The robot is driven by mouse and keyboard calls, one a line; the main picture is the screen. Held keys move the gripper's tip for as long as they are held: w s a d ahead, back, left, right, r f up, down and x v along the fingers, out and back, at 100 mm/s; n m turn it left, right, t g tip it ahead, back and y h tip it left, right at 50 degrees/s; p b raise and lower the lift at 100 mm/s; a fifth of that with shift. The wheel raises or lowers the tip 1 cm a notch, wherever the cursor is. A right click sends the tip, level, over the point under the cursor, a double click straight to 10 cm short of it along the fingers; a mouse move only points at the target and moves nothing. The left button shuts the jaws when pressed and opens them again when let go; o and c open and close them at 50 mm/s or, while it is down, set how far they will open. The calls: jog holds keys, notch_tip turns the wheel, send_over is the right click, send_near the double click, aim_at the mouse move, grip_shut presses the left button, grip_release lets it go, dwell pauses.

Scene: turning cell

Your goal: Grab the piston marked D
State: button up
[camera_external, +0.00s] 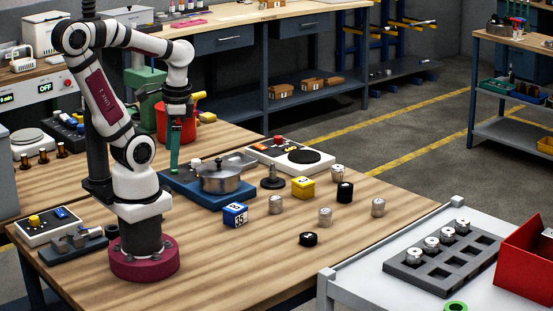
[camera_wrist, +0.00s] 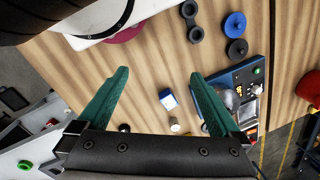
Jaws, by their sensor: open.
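Silvery cylinders that look like pistons stand on the wooden table: one (camera_external: 275,205) by the blue cube, one (camera_external: 325,216) in front, one (camera_external: 378,207) at right, one (camera_external: 338,172) at back. Several more pistons (camera_external: 432,245) sit in a grey tray. Their letters are too small to read, so I cannot tell which is D. The wrist view shows one silvery cylinder (camera_wrist: 174,125).
The metal pot (camera_external: 221,178) and blue fixture (camera_external: 190,190) stand left of the pistons. A blue-white cube (camera_external: 235,215), yellow cube (camera_external: 303,187), black cylinder (camera_external: 345,192) and black ring-like part (camera_external: 308,239) are among them. The table's front right is clear. A red bin (camera_external: 525,260) stands beside the grey tray (camera_external: 395,268).

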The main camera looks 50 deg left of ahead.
jog(key=shift+c, duration=1.4)
jog(key=n+t+h, duration=0.5)
jog(key=n+h, duration=1)
jog(key=n, duration=1.3)
send_over(335, 226)
jog(key=s+a, duration=0.5)
jog(key=a, duration=0.8)
notch_tip(335, 226, down, 17)
jog(key=shift+r, duration=0.15)
jog(key=shift+y, duration=0.3)
jog(key=x, duration=1.5)
jog(key=shift+d+r, duration=0.1)
jog(key=shift+d, duration=0.1)
